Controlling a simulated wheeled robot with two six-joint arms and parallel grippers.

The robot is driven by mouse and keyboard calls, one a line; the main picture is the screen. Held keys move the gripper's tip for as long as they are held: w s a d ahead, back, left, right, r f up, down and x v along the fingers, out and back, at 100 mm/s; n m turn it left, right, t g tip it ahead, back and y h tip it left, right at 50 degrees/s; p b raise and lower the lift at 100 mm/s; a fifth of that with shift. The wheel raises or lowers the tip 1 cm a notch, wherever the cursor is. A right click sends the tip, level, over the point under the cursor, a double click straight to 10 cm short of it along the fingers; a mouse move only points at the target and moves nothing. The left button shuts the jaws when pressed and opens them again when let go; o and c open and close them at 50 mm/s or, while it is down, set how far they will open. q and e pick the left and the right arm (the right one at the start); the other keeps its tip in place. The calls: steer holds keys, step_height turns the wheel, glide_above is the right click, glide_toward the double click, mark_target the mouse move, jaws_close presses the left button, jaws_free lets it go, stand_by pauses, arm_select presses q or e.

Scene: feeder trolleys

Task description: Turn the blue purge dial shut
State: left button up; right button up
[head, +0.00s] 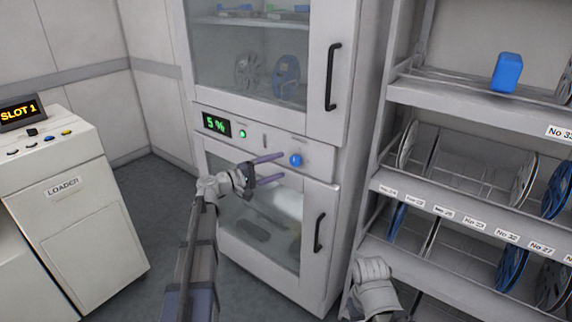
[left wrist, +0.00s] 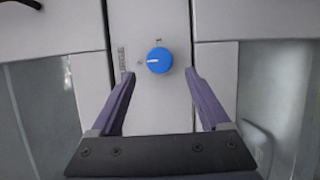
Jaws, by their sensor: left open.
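The blue purge dial (head: 296,160) sits on the pale panel between the cabinet's upper and lower doors. In the left wrist view the dial (left wrist: 159,61) is round, with a white mark pointing left toward small printed marks. My left gripper (head: 281,165) is open, its two purple fingers pointing at the dial. In the left wrist view the left gripper's fingertips (left wrist: 159,73) lie on either side of the dial, with gaps; no contact shows. My right gripper is not visible; only a pale part of my right arm shows at the lower middle.
The cabinet display (head: 216,124) reads 5 %, beside a lit green button (head: 242,134). Black door handles (head: 333,76) stick out above and below the panel. A shelf rack (head: 470,205) with reels stands right; a loader (head: 75,190) stands left.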

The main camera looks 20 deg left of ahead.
arm_select(q)
steer(key=shift+v, duration=1.35)
steer(key=shift+d, duration=0.1)
steer(key=s+d+f+m+g+y+p, duration=0.25)
steer(key=s+d+f+m+g, duration=0.35)
steer(key=d, duration=0.6)
steer(key=s+d+f+m+g+y+p, duration=0.1)
steer(key=s+d+f+m+g+p, duration=0.2)
steer(key=s+d, duration=0.65)
steer(key=s+d+f+m+g+y+p, duration=0.1)
steer(key=s+m+g+y+p, duration=0.3)
steer(key=s+y, duration=0.6)
steer(key=s+p, duration=0.2)
steer(key=s, duration=0.3)
steer(key=shift+d+f+g, duration=0.15)
steer(key=shift+d+g, duration=0.05)
steer(key=shift+g, duration=0.1)
steer(key=shift+s, duration=0.15)
